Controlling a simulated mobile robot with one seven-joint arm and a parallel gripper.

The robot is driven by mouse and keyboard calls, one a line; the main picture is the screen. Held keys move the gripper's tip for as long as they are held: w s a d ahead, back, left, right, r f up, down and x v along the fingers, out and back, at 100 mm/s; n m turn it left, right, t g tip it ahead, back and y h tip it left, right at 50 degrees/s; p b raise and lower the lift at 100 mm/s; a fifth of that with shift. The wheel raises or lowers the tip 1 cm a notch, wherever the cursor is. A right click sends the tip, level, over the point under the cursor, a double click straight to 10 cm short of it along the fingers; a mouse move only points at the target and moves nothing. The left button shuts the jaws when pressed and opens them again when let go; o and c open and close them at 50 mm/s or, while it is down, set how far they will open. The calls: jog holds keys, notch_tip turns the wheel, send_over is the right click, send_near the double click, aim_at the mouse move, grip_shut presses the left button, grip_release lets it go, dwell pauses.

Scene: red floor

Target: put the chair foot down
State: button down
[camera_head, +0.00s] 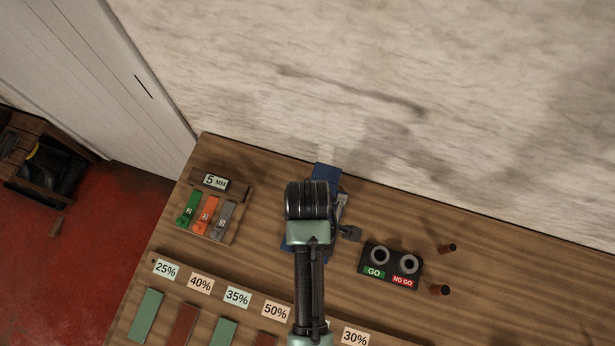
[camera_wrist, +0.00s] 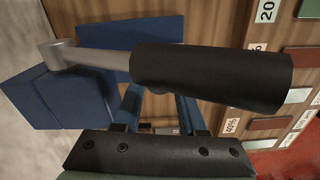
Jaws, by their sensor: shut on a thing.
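In the head view my arm's wrist covers the gripper, over a blue device (camera_head: 326,175) on the bench. Two short brown cylindrical pieces with dark ends, which look like chair feet, stand at the right: one further back (camera_head: 447,249), one nearer (camera_head: 439,290).
A black GO/NO GO gauge block (camera_head: 391,265) with two rings is right of my arm. A 5 MM rack (camera_head: 214,205) with green, orange and grey tools is left. Percent-labelled swatches (camera_head: 147,315) line the near side. A wall rises behind; the bench's right side is mostly clear.

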jog(key=shift+f, duration=1.65)
jog(key=shift+f, duration=0.1)
jog(key=shift+c, duration=2.4)
grip_release()
notch_tip(320, 180, up, 11)
jog(key=shift+w+r+b, duration=0.1)
jog(key=shift+r+b, duration=0.1)
jog(key=shift+b, duration=0.2)
jog(key=shift+r, duration=0.45)
